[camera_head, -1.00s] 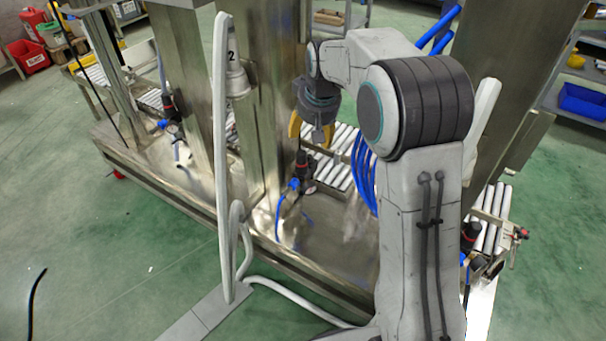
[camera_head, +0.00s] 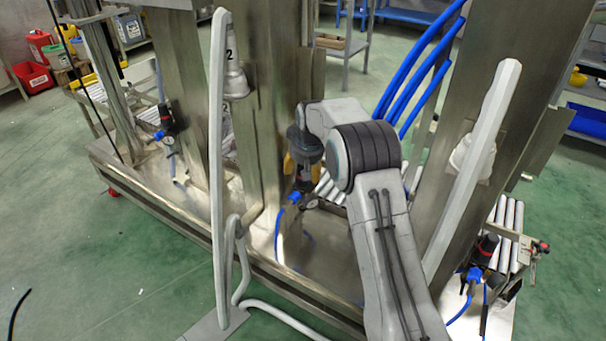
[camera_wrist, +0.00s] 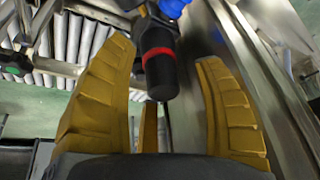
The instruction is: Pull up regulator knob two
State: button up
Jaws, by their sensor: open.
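Regulator knob two (camera_wrist: 159,74) is a black cylinder with a red ring, on the middle regulator near the column marked 2. In the wrist view it stands between the yellow fingers of my gripper (camera_wrist: 166,52), with visible gaps on both sides. In the head view my gripper (camera_head: 301,168) points down over this regulator, fingers around the knob, which is mostly hidden. The blue fitting (camera_head: 295,198) of the regulator shows just below the fingers. My gripper is open and holds nothing.
A similar regulator (camera_head: 167,122) stands at left, another (camera_head: 485,252) at right. Metal columns (camera_head: 262,110) rise close behind the gripper. Blue hoses (camera_head: 415,70) hang at upper right. A pale upright bar (camera_head: 219,170) stands left of the arm. Rollers (camera_head: 330,187) lie behind.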

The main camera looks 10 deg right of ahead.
jog(key=shift+x, duration=1.05)
jog(key=shift+c, duration=0.2)
